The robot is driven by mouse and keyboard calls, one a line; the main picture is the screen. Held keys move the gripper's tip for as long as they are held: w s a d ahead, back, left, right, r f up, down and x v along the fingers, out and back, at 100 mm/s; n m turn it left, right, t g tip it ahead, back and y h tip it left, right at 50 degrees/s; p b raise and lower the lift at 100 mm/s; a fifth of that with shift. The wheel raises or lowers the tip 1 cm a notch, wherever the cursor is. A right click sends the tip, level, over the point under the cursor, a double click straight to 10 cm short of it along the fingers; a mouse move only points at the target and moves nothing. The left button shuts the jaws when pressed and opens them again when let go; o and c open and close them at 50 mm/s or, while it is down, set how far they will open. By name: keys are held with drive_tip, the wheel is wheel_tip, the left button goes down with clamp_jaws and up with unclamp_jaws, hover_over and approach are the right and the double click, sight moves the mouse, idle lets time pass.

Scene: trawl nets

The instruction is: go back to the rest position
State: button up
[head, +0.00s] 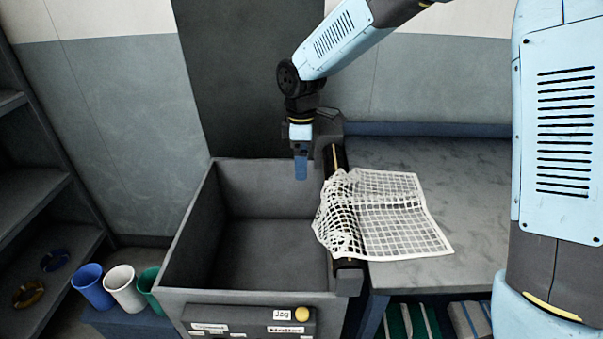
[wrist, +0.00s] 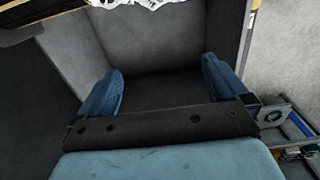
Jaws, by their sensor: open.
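My gripper (head: 301,167) hangs from the arm over the right rear part of the grey bin, with blue fingers pointing down. In the wrist view my gripper (wrist: 162,88) shows two blue fingers wide apart with nothing between them. The open bin (head: 190,232) looks empty inside. A white net (head: 395,225) lies partly on the grey table and partly draped over the dark roller (head: 340,160) at the bin's right edge. The gripper is left of the net and apart from it. A piece of the net also shows at the top of the wrist view (wrist: 140,4).
The grey table (head: 460,190) is clear around the net. A control panel with a yellow button (head: 302,314) is on the bin's front. Blue (head: 93,286), white (head: 124,289) and green (head: 150,287) cups stand left of the bin. Dark shelves (head: 40,210) stand at far left.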

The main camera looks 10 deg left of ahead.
drive_tip(key=s+d+r+m+t, duration=0.1)
drive_tip(key=s+d+r+m, duration=0.1)
drive_tip(key=d+r+m, duration=0.65)
drive_tip(key=s+d+r+m+t, duration=0.1)
drive_tip(key=s+d+r+t, duration=0.15)
drive_tip(key=d+r, duration=0.7)
drive_tip(key=s+d+m+t, duration=0.1)
drive_tip(key=s+d+m, duration=0.4)
drive_tip(key=s+d, duration=0.2)
drive_tip(key=s+d+m+t, duration=0.1)
drive_tip(key=s+d+m, duration=0.5)
drive_tip(key=d, duration=0.6)
drive_tip(key=shift+s+d+f, duration=0.2)
drive_tip(key=shift+s+d, duration=0.1)
drive_tip(key=shift+s, duration=0.85)
